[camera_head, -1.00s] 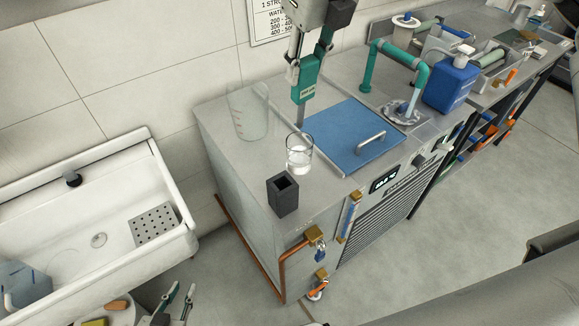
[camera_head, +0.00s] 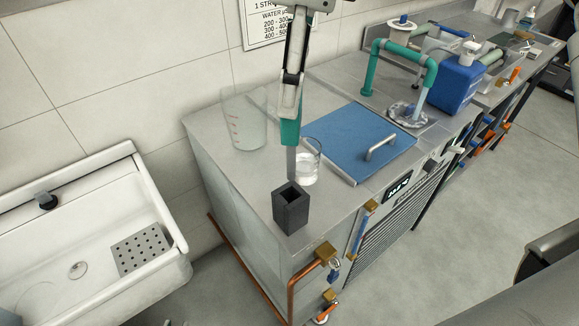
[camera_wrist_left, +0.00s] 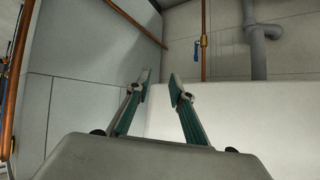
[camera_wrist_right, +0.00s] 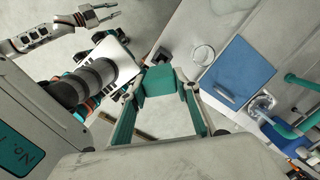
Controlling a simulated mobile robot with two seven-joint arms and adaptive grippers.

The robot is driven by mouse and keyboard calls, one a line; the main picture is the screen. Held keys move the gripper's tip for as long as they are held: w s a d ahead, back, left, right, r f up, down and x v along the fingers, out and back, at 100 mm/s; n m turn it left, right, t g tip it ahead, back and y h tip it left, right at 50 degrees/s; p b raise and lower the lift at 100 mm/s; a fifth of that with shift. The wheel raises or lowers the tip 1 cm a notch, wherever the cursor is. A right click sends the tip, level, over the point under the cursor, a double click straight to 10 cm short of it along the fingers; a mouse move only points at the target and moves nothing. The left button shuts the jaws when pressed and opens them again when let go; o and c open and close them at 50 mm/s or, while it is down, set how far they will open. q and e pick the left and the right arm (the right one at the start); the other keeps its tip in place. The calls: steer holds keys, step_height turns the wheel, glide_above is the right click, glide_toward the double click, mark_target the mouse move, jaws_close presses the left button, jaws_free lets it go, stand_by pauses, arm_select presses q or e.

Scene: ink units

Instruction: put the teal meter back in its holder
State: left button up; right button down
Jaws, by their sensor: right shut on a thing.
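My right gripper (camera_head: 290,112) is shut on the teal meter (camera_head: 290,133) and holds it upright, its thin grey probe pointing down. The dark grey square holder (camera_head: 291,210) stands open-topped on the counter's near corner. The probe's lower end shows at the back edge of the holder's opening; I cannot tell whether it is above, behind or just inside it. In the right wrist view the meter (camera_wrist_right: 158,80) sits between the fingertips, its probe hidden. My left gripper (camera_wrist_left: 159,85) is open and empty in the left wrist view, low beside the cabinet.
A glass beaker of clear liquid (camera_head: 307,170) stands right behind the probe. A larger clear beaker (camera_head: 243,125) stands at the back left. A blue lid (camera_head: 360,138) with a handle covers the bath to the right. A white sink (camera_head: 95,215) is at left.

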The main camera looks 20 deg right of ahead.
glide_above(288, 178)
steer(key=f, duration=0.9)
steer(key=shift+w+d+b, duration=0.2)
steer(key=shift+d+b, duration=0.2)
steer(key=shift+f, duration=2.5)
steer(key=c, duration=1.5)
jaws_free()
